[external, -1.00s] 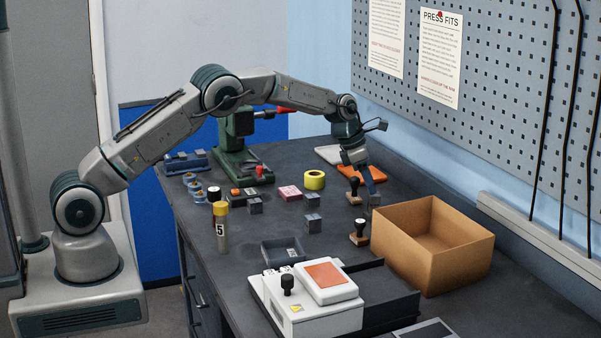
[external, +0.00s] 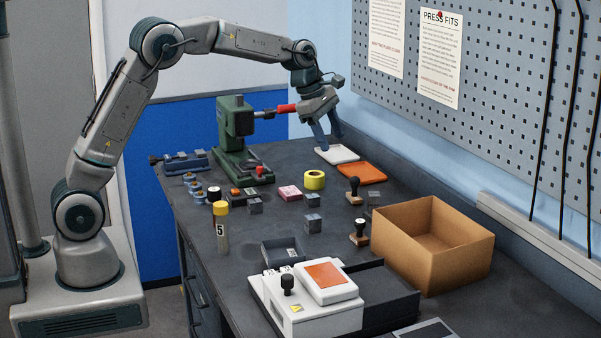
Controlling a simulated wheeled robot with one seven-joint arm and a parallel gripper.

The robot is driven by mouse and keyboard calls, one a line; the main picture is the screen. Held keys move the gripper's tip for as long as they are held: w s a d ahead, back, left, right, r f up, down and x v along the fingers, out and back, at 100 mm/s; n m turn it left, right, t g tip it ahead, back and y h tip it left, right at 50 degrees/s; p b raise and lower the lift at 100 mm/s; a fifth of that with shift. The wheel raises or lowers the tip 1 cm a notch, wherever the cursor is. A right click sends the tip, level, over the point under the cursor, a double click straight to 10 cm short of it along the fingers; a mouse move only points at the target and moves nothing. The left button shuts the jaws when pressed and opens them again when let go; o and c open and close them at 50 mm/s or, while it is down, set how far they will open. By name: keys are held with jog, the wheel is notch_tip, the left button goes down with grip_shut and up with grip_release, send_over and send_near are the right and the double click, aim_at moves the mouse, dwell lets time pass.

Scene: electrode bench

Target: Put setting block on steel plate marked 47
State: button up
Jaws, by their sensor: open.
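Several small grey blocks stand on the bench. One grey block (external: 373,197) is at the right, beside a stamp and close to the cardboard box; I cannot tell what lies beneath it. Others are in the middle: one (external: 255,206), one (external: 312,200) and one (external: 313,224). I cannot tell which is the setting block. No marking 47 is readable, so I cannot pick out the steel plate. My gripper (external: 328,139) is open and empty, raised near the white slab at the back, away from the blocks.
A white slab (external: 337,154) and an orange slab (external: 362,173) lie at the back. Two stamps, one here (external: 354,190), stand left of the cardboard box (external: 432,245). A green press (external: 238,140), yellow tape (external: 314,180), a dark tray (external: 268,253) and a yellow-capped tube (external: 221,230) also occupy the bench.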

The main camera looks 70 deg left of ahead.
jog(key=s+d+r+m, duration=0.25)
jog(key=s+m, duration=0.45)
jog(key=s, duration=0.4)
jog(key=s+d+r+m, duration=0.25)
jog(key=s+m, duration=0.45)
jog(key=s, duration=0.4)
jog(key=s+f+m+y, duration=0.1)
jog(key=s+f+m, duration=0.2)
jog(key=s+m, duration=0.2)
jog(key=s+d+f+m, duration=0.1)
jog(key=s+m, duration=0.4)
jog(key=s, duration=0.6)
jog(key=shift+s+d+f+g+y, duration=0.2)
jog(key=shift+f+g+y, duration=0.15)
jog(key=shift+f, duration=0.55)
jog(key=shift+o, duration=0.5)
jog(key=shift+w, duration=0.15)
